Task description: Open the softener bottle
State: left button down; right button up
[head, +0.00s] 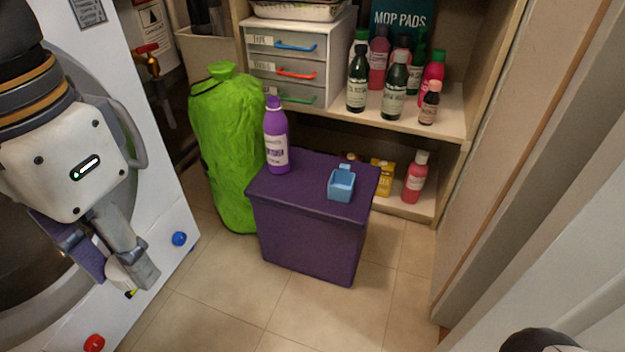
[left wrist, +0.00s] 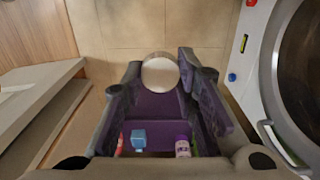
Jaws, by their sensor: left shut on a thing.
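The softener bottle (head: 277,140) is purple with a pale label and a purple top. It stands upright at the back left of a purple lidded bin (head: 303,238). It also shows at the bottom of the left wrist view (left wrist: 182,147). My left gripper (head: 128,277) is left of the bin, in front of the white machine and well apart from the bottle. It is shut on a white round object (left wrist: 160,74), seen between the fingers in the left wrist view; I cannot tell exactly what it is.
A green bag (head: 226,150) stands close behind the bottle's left side. Shelves with several bottles and a drawer unit (head: 291,66) are behind. Tiled floor (head: 215,305) in front is clear.

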aim_at(275, 122)
jog(key=i+j+z, duration=0.15)
jog(key=j+z, duration=0.25)
jog(key=i+j+z, duration=0.15)
jog(key=z, duration=0.2)
jog(key=k+j, duration=0.05)
